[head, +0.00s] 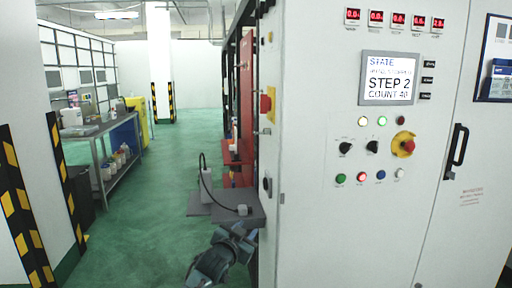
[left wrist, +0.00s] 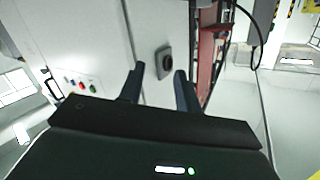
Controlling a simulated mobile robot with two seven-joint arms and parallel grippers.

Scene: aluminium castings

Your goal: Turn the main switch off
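The main switch appears to be the dark knob on a grey plate (head: 267,186), on the narrow side face of the white cabinet. In the left wrist view the switch (left wrist: 166,62) lies beyond and between the two dark fingertips. My left gripper (left wrist: 160,70) is open, its fingers spread apart and pointing at that face with nothing between them. A gap to the switch seems to remain, but its size is hard to tell. In the head view my left arm comes up from the bottom, and the fingertips are not clear. My right gripper is not in view.
The cabinet front (head: 330,230) carries a display (head: 389,78), several buttons and a yellow-red emergency stop (head: 403,144). A red switch (head: 267,103) sits higher on the side face. Red machinery (head: 240,140) stands behind. A workbench (head: 105,130) and striped posts are left; green floor between is free.

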